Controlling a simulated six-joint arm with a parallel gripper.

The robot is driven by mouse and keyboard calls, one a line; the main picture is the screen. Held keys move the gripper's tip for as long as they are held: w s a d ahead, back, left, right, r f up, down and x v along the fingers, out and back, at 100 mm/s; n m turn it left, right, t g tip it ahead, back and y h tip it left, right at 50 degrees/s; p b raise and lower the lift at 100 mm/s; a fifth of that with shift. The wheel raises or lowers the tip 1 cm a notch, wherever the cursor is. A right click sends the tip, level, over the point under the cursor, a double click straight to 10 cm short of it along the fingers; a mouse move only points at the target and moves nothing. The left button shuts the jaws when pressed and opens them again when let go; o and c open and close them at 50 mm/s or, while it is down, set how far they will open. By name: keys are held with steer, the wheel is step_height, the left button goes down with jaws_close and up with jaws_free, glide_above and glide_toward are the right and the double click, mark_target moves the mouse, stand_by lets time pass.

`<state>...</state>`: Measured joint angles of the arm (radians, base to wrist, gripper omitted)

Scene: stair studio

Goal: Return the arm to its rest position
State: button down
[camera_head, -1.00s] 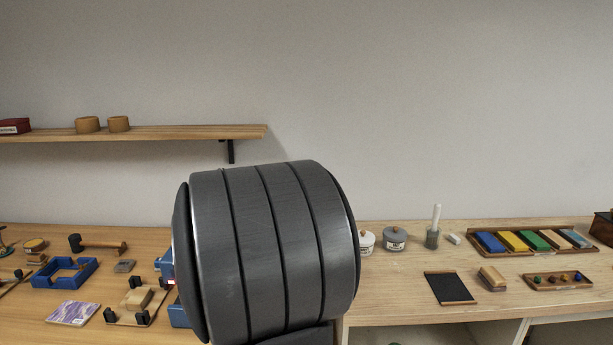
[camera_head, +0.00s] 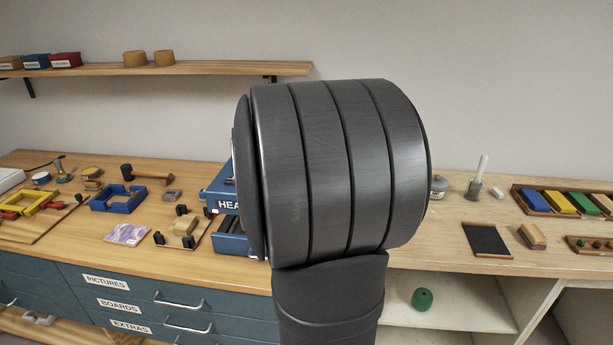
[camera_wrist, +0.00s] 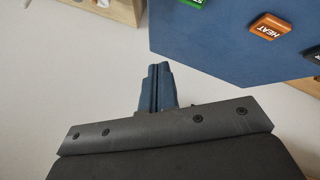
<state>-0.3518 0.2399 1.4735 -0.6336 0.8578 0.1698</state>
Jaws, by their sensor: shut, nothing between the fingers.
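My gripper (camera_wrist: 160,86) shows in the wrist view with its two blue-grey fingers shut together and nothing between them. In the head view my own large dark grey arm joint fills the middle, and my gripper is not seen there. The arm hides part of a blue unit lettered "HEA" (camera_head: 217,203) on the bench.
The wooden bench (camera_head: 120,252) holds a blue frame (camera_head: 118,204), a mallet (camera_head: 150,175), a yellow frame (camera_head: 40,205) and a black slate (camera_head: 486,240). A wall shelf (camera_head: 200,69) is behind. A green round object (camera_head: 422,299) sits in the lower shelf.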

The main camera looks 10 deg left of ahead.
stand_by(0.4)
